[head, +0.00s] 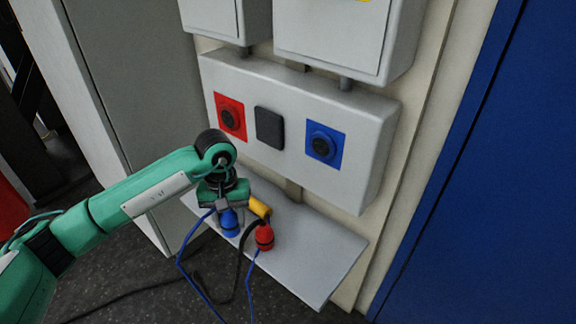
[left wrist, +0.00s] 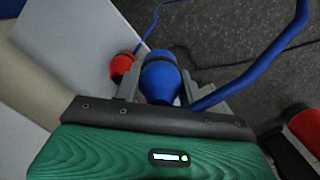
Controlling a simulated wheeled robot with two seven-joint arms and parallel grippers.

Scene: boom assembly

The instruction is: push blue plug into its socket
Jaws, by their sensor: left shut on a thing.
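The blue plug (head: 229,222) is at my left gripper (head: 224,205), just above or on the shelf's left part. In the left wrist view, the blue plug (left wrist: 160,78) sits between the two fingers of the left gripper (left wrist: 160,92), which is shut on it. A blue cable trails from it. The blue socket (head: 323,146) is a dark round socket on a blue square, on the right of the grey wall box, up and right of the gripper. It is empty. My right gripper is not in view.
A red plug (head: 264,236) stands on the shelf (head: 318,262), close right of the blue plug; a yellow piece (head: 259,207) is beside it. The box also bears a red socket (head: 230,117) and a black cover (head: 269,128). Cables hang below the shelf. The shelf's right part is clear.

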